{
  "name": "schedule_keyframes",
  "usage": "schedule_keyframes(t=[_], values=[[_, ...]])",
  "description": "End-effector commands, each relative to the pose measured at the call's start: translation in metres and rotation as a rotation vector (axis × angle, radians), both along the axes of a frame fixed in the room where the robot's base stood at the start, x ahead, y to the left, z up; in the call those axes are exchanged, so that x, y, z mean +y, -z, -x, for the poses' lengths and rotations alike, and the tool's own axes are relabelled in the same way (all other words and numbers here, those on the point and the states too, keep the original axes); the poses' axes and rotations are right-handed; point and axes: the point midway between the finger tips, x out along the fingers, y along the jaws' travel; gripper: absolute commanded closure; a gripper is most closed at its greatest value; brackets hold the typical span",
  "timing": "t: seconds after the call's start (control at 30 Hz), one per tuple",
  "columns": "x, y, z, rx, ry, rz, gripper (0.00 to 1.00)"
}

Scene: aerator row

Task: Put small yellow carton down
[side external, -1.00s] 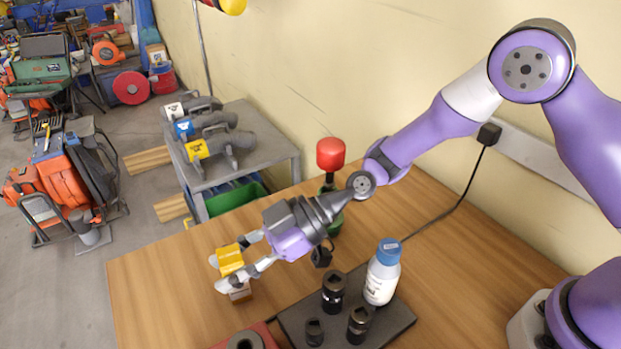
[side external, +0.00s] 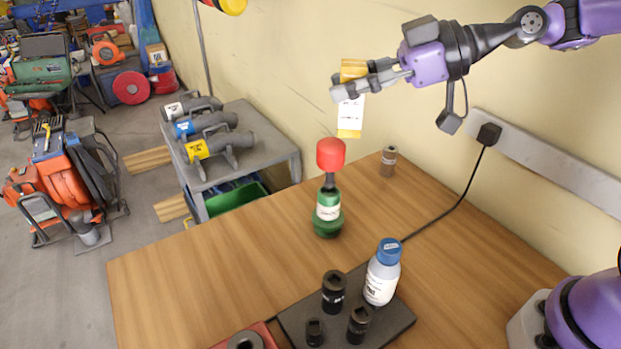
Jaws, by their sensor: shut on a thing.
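My gripper (side external: 366,80) is at the upper right in the side external view, raised well above the back of the wooden table (side external: 230,270). It is shut on the small yellow carton (side external: 350,115), which has a white label and yellow ends. The carton hangs roughly upright between the fingers, clear of the table top. The fingers hide part of its upper half.
A red-topped green bottle (side external: 328,205) stands below and left of the carton. A small grey cylinder (side external: 389,161) stands near the wall. A blue-capped white bottle (side external: 382,272) and several black sockets (side external: 334,291) stand on a dark tray (side external: 400,322). The table's left part is clear.

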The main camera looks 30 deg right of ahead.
Motion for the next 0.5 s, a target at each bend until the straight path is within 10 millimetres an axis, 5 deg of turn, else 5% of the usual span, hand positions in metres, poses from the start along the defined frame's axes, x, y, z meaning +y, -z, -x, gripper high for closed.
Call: schedule_keyframes(t=[0.2, 0.5], values=[[-0.084, -0.023, 0.004, -0.009, 0.419, 0.001, 1.0], [-0.119, -0.031, 0.014, -0.002, 0.609, 0.001, 1.0]])
